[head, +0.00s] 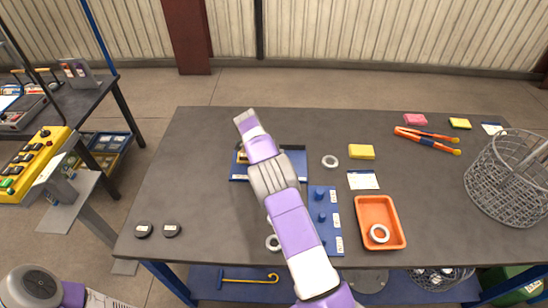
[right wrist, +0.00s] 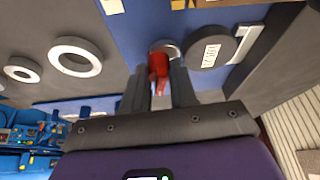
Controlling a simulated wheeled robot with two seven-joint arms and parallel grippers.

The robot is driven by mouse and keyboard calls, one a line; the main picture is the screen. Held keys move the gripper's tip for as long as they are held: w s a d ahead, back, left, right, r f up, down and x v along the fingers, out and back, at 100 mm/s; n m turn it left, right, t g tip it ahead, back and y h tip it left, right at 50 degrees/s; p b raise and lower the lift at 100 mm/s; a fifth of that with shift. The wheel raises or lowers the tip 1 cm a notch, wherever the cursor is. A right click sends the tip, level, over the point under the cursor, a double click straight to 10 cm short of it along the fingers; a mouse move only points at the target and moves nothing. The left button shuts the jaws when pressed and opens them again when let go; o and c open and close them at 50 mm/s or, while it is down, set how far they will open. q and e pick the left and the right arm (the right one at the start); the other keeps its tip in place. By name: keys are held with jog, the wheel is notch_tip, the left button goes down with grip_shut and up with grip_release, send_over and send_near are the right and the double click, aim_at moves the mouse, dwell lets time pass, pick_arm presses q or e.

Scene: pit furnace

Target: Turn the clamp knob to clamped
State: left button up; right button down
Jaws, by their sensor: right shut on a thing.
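The clamp knob (right wrist: 160,62) is a red piece on a round grey base, on a blue plate (right wrist: 205,18) in the right wrist view. My right gripper (right wrist: 160,84) is shut on the red knob, one dark finger on each side of it. In the head view my right arm reaches over the table to the blue fixture plate (head: 297,158) and hides the knob and my fingertips. My left gripper is out of view; only part of my left arm shows at the lower left.
A dark disc with a white label (right wrist: 210,52) sits close beside the knob. A blue pegged board (head: 322,228), an orange tray (head: 394,240) holding a ring, and a wire basket (head: 508,180) stand to the right. The table's left part is mostly clear, except two black discs (head: 172,230).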

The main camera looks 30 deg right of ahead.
jog(key=shift+m+g+y+p, duration=0.5)
jog(key=shift+m+p, duration=0.8)
jog(key=shift+m, duration=0.5)
jog(key=c, duration=0.9)
grip_release()
jog(key=shift+r, duration=0.1)
